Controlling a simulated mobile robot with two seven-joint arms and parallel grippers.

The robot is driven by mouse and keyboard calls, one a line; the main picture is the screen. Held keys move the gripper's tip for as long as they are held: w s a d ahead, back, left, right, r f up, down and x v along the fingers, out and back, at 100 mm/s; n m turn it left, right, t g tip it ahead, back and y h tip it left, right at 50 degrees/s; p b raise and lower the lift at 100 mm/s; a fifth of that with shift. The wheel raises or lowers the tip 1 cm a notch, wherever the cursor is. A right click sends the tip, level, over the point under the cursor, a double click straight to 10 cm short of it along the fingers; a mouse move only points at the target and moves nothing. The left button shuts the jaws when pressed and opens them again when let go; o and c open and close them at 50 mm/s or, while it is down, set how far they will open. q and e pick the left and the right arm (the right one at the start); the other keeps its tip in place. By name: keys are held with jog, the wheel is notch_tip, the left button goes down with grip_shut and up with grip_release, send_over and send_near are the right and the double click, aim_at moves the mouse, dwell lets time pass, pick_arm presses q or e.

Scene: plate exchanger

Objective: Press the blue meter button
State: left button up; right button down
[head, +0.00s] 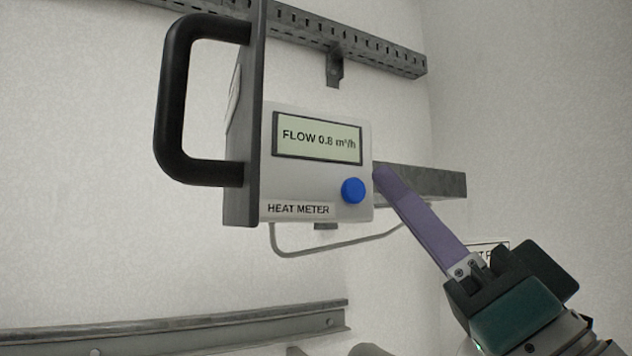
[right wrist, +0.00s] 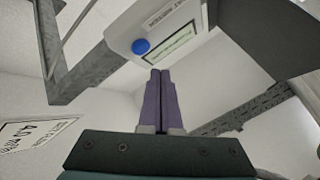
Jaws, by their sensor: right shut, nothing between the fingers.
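The heat meter (head: 266,212) is a light grey box with a display reading "FLOW 0.8 m³/h". The round blue button (head: 353,190) is at the lower right of its front face. In the right wrist view the blue button (right wrist: 141,47) shows above and a little left of the fingertips. My right gripper (head: 381,174) is shut and empty, its purple fingers pointing up and left. In the head view its tips are just right of the button, with a small gap in the picture. I cannot tell the depth between them. My left gripper is not in view.
A dark plate with a black handle (head: 172,100) stands at the meter's left side. A grey bracket arm (head: 425,182) lies behind the fingers, and a thin cable (head: 330,246) loops below the meter. Slotted rails (head: 345,38) run above, and another rail (head: 200,325) runs below.

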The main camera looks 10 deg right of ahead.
jog(key=s, duration=0.1)
jog(key=s+d, duration=0.1)
jog(key=s, duration=0.1)
jog(key=shift+p, duration=0.35)
